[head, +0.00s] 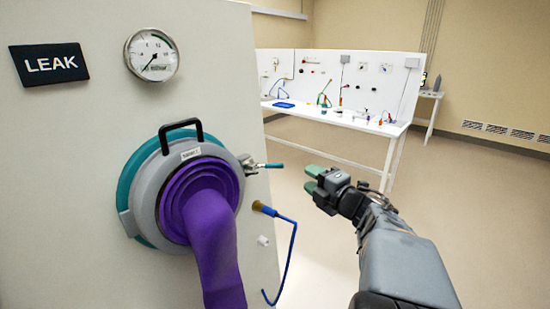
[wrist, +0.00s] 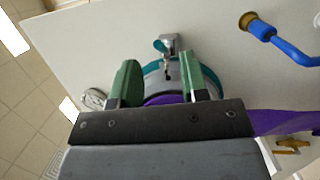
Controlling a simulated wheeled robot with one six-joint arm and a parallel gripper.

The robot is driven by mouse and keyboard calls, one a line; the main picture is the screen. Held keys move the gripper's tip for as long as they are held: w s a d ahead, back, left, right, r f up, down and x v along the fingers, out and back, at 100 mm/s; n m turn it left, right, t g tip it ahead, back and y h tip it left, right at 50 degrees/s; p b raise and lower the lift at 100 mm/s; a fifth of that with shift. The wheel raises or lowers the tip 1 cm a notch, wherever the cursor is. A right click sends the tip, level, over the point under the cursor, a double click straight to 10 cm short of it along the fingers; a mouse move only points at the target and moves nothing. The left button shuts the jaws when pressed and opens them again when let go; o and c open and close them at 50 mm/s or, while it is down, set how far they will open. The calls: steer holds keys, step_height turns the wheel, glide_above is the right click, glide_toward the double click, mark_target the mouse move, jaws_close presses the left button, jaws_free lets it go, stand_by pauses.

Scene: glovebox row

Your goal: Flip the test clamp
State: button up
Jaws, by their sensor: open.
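The test clamp (head: 250,165) is a small metal toggle clamp on the right edge of the round port cover. Its teal-tipped handle (head: 272,166) points right, out from the panel. In the wrist view the clamp (wrist: 168,45) shows beyond the fingers, near the top middle. The grey port cover (head: 150,190) has a teal ring, a black handle and a purple glove (head: 215,250) hanging from it. My gripper (head: 311,179) is open and empty, to the right of the clamp handle and apart from it. Its green fingers (wrist: 158,80) are spread in the wrist view.
A blue hose (head: 292,250) with a brass fitting (head: 262,208) sticks out below the clamp. A gauge (head: 152,53) and a LEAK sign (head: 50,61) are on the white panel. A white bench (head: 340,118) with small items stands behind. The floor between is clear.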

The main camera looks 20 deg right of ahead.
mark_target(274, 166)
steer(key=w+a+n+y+p, duration=0.1)
steer(key=w+a, duration=0.1)
steer(key=w, duration=0.1)
steer(key=w+a+n+y+p, duration=0.1)
steer(key=w+a, duration=0.1)
steer(key=w, duration=0.1)
steer(key=w+a+n+g+y+p, duration=0.1)
steer(key=w+a+n, duration=0.1)
steer(key=w, duration=0.2)
steer(key=shift+a+r+y, duration=0.1)
steer(key=shift+r+y, duration=0.1)
steer(key=shift+y, duration=0.1)
jaws_close()
stand_by(0.5)
